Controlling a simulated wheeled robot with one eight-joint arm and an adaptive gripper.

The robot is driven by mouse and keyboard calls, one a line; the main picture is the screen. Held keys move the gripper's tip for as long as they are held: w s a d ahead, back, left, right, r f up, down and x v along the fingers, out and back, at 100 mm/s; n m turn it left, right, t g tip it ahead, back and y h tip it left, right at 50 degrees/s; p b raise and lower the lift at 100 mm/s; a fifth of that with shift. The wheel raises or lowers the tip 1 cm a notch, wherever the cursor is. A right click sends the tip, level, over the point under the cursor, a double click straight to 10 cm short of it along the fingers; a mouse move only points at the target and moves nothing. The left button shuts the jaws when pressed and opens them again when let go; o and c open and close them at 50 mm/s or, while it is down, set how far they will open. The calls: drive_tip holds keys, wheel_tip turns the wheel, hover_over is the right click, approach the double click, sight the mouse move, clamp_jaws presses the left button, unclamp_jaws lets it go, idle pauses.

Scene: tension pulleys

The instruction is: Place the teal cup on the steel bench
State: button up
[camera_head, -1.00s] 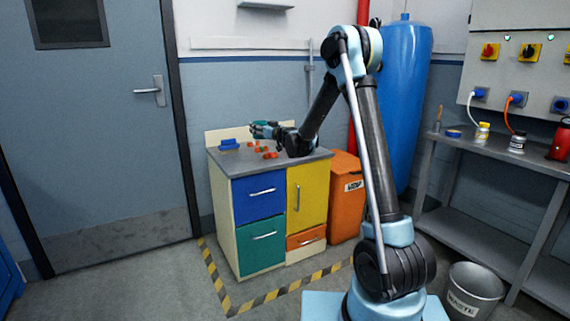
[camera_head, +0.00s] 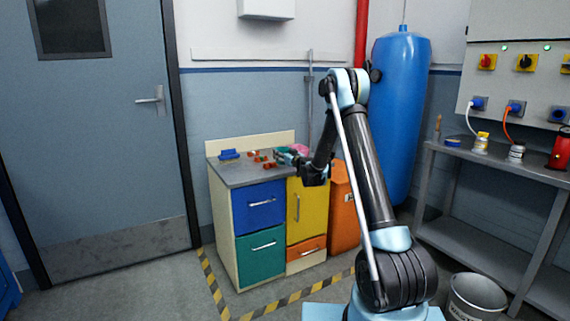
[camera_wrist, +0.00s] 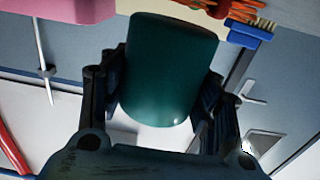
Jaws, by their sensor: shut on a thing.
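The teal cup (camera_wrist: 168,70) sits between the two fingers of my gripper (camera_wrist: 160,100) in the wrist view, with a finger against each side. My gripper is shut on it. In the head view my gripper (camera_head: 284,155) is over the right part of the cabinet's grey top, and the cup is too small there to make out clearly. The steel bench (camera_head: 490,157) stands along the right wall, with a grey top and a lower shelf.
The bench top holds a yellow-lidded jar (camera_head: 481,142), another jar (camera_head: 516,152), a blue roll (camera_head: 452,142) and a red item (camera_head: 561,150). A waste bin (camera_head: 476,297) stands before the bench. The cabinet top holds a blue brush (camera_head: 229,154), small orange pieces and a pink thing (camera_head: 299,149).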

drive_tip(key=shift+f, duration=1.85)
drive_tip(key=o, duration=1)
